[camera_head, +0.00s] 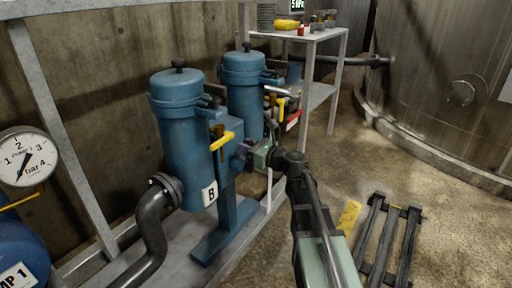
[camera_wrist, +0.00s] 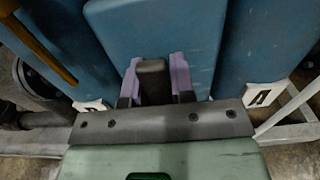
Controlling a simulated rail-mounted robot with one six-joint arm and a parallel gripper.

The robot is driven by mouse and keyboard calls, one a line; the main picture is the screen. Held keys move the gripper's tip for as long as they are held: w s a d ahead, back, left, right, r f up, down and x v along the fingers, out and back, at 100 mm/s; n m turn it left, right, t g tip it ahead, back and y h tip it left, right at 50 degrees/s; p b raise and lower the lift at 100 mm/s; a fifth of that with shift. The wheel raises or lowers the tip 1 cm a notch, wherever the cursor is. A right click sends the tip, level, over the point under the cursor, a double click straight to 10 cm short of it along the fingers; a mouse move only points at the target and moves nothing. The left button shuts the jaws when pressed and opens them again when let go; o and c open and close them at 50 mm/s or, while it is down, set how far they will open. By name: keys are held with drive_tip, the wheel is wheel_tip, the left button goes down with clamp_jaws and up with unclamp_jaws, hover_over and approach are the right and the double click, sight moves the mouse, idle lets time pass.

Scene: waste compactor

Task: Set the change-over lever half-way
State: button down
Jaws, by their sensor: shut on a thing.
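My gripper (camera_wrist: 154,88) is shut on a dark, blocky handle, which I take for the change-over lever (camera_wrist: 152,72). In the wrist view the handle stands between the two purple fingertips, in front of a blue surface. In the head view my gripper (camera_head: 243,152) reaches in between the two blue filter housings, B (camera_head: 182,130) at the front left and the other (camera_head: 243,85) behind it. There the gripper hides the lever, so I cannot tell its exact angle. In the wrist view a plate marked A (camera_wrist: 262,97) is at the right.
A yellow handle (camera_head: 222,141) sits beside housing B, close to my gripper. Another yellow handle (camera_head: 281,105) and a red one (camera_head: 292,120) are by the rear housing. A pressure gauge (camera_head: 25,157) is at the left. A dark pallet (camera_head: 388,240) lies on the floor at right.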

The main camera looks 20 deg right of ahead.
idle(0.3)
drive_tip(key=c, duration=1)
unclamp_jaws()
drive_tip(key=shift+o, duration=0.2)
drive_tip(key=v, duration=1)
drive_tip(key=shift+s+d, duration=0.3)
